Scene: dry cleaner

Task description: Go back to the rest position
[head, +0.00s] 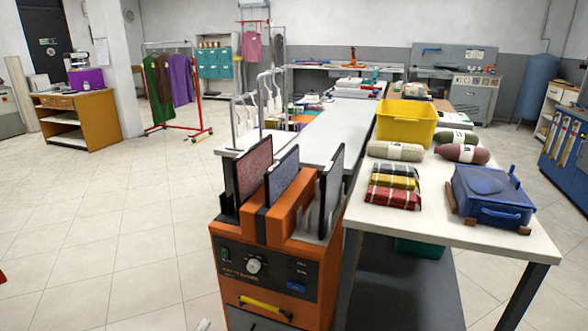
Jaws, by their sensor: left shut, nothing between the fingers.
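Only a small pale tip of my left gripper (203,325) shows at the bottom edge of the head view, left of the orange machine's base. It is shut and empty, low over the tiled floor and apart from the machine. The rest of it is cut off by the frame. My right gripper is not in view.
An orange machine (262,285) with upright dark panels stands close in front. Right of it, a white table (455,232) holds a yellow bin (406,122), folded cloths, rolled bundles and a blue case (490,190). The tiled floor at left is open.

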